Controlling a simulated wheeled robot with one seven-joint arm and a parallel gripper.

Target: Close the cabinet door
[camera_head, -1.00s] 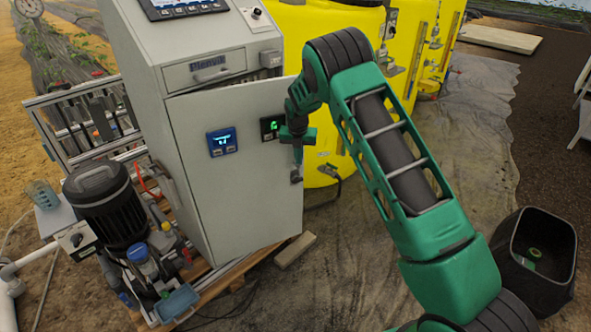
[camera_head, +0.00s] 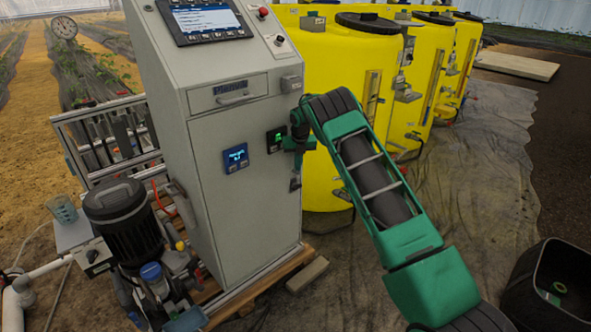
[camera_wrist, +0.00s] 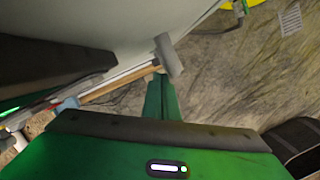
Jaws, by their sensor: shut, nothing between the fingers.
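The cabinet door (camera_head: 245,205) is the large light-grey front panel of the grey cabinet (camera_head: 170,110), with two small displays on it. Its top and right edges look flush with the cabinet body; a small gap cannot be ruled out. My gripper (camera_head: 296,176) is shut and empty at the door's right edge, below the green-lit display. Touch with the door cannot be told. In the wrist view the shut fingers (camera_wrist: 167,70) point up the picture, beside a pale grey surface (camera_wrist: 130,20). My wrist hides part of the door's right edge.
A drawer with a handle (camera_head: 234,96) sits above the door. A black pump (camera_head: 122,215) and pipes stand at left. Yellow tanks (camera_head: 335,75) stand behind at right. A wooden block (camera_head: 307,275) lies by the pallet. A dark bin (camera_head: 550,290) is at lower right.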

